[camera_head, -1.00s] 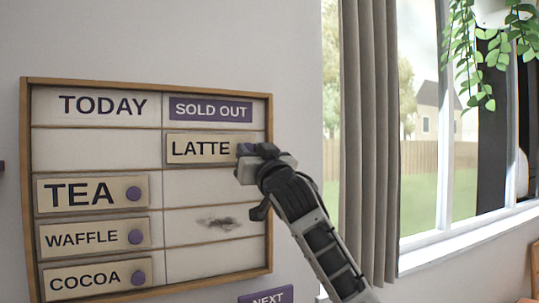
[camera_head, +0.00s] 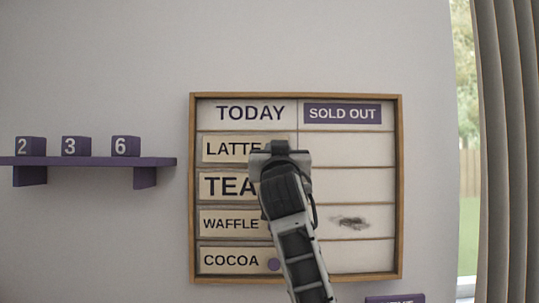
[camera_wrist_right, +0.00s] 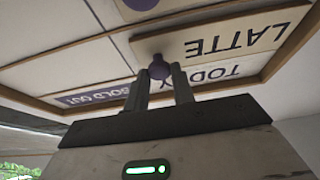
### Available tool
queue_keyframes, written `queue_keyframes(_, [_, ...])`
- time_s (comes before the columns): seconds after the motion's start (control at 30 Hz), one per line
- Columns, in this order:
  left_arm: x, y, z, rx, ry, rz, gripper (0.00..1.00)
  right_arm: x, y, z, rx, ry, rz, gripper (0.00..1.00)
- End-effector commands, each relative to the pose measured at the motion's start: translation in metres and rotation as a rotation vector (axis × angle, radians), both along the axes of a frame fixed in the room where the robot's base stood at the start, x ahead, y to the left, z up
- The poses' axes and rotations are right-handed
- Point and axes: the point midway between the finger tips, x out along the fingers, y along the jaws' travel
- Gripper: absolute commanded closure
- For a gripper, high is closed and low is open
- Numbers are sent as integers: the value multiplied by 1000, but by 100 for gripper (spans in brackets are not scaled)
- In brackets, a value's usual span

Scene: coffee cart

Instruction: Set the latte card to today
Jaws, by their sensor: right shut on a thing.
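The latte card (camera_head: 226,149) is in the top row of the TODAY column, under the TODAY heading (camera_head: 250,113) and above the tea card (camera_head: 228,187). My right gripper (camera_head: 279,150) is at the card's right end and hides it in the head view. In the right wrist view the latte card (camera_wrist_right: 225,42) shows upside down, and the fingers (camera_wrist_right: 160,82) are shut on its round purple knob (camera_wrist_right: 158,68). The SOLD OUT heading (camera_head: 342,114) tops the right column, whose visible slots hold no card. My left gripper is not in view.
The waffle card (camera_head: 229,223) and cocoa card (camera_head: 232,260) sit lower in the TODAY column. A dark smudge (camera_head: 350,223) marks the right column. A purple shelf (camera_head: 90,161) with number blocks is at left; a curtain (camera_head: 499,140) hangs at right.

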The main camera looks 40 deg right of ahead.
Motion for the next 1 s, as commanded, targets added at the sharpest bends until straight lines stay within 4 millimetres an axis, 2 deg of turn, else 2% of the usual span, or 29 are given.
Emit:
queue_keyframes(0.5, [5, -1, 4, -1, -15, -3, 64, 1, 0, 0, -1, 2, -15, 100])
queue_keyframes(0.53, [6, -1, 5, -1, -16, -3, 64, 1, 0, 0, -1, 2, -14, 73])
queue_keyframes(0.6, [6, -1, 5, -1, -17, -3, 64, 1, 1, 0, -1, 2, -14, 54])
queue_keyframes(1.0, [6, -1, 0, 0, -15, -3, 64, -5, 4, -4, -1, -1, -15, 54])
